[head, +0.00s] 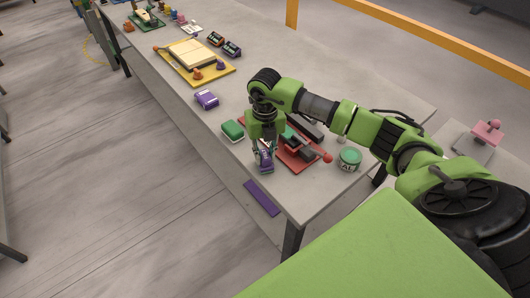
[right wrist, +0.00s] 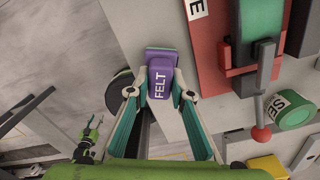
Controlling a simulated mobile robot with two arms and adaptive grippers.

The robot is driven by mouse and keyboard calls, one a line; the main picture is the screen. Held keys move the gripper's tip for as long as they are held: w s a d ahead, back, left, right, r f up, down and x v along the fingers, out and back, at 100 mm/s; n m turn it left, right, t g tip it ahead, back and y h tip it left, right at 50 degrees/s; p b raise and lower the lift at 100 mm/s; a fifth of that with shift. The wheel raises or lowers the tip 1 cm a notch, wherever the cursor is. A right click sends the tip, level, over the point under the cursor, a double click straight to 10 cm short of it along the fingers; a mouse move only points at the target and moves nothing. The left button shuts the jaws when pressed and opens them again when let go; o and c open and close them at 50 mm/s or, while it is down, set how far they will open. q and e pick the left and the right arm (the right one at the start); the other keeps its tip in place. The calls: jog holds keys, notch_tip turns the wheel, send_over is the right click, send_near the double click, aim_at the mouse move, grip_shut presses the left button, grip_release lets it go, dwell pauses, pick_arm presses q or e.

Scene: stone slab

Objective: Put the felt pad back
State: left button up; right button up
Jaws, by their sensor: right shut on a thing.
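The purple felt pad (head: 265,162), with white lettering, is in my right gripper (head: 264,150) at the near edge of the slab. In the right wrist view the felt pad (right wrist: 160,78) reads FELT and sits between the two fingertips of the right gripper (right wrist: 160,92), which is shut on it. I cannot tell whether the pad touches the slab. In the right wrist view, a small green and black claw (right wrist: 90,134) at the lower left looks like my left gripper; its jaws are too small to read. No left arm shows in the head view.
A red board with a clamp and red-ended lever (head: 312,154) is just right of the pad. A green tin (head: 350,159) stands farther right. A green block (head: 232,130) and a purple block (head: 206,99) lie left along the edge. A purple strip (head: 262,197) shows below the edge.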

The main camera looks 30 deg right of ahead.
aim_at(265, 154)
jog(key=shift+f, duration=0.15)
jog(key=o, duration=1)
jog(key=shift+r+b, duration=1.75)
jog(key=shift+r, duration=4.45)
